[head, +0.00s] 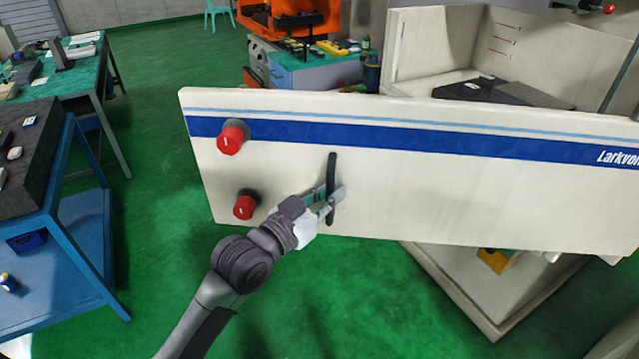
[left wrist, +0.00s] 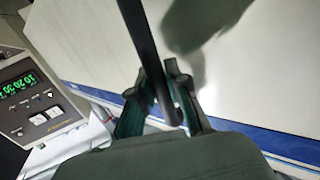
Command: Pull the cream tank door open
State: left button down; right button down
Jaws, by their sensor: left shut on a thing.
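The cream tank door (head: 450,190) has a blue stripe and two red knobs (head: 231,139) at its left end. It stands swung out from the cream machine tank (head: 430,45), whose inside shows behind it. A black vertical bar handle (head: 332,170) is on the door's left half. My left gripper (head: 331,200) is shut on the lower part of the handle. In the left wrist view the dark handle (left wrist: 145,45) runs down between the two fingers (left wrist: 168,100), with the door (left wrist: 245,75) behind. My right gripper is not in view.
A blue workbench (head: 75,235) stands at the left, with a green-topped table (head: 85,65) behind it. An orange machine (head: 262,22) and a grey cabinet (head: 310,68) stand at the back. Green floor (head: 165,200) is clear left of the door. A display unit (left wrist: 30,95) shows in the wrist view.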

pick_arm(q)
jog(key=shift+s+r, duration=0.15)
jog(key=shift+s, duration=0.3)
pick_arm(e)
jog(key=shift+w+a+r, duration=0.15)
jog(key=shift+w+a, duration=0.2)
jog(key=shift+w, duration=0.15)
pick_arm(q)
jog(key=c, duration=1.1)
grip_release()
jog(key=shift+c, duration=0.2)
jog(key=v, duration=1.2)
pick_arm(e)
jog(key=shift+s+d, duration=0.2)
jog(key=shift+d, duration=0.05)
pick_arm(q)
jog(key=shift+a, duration=0.1)
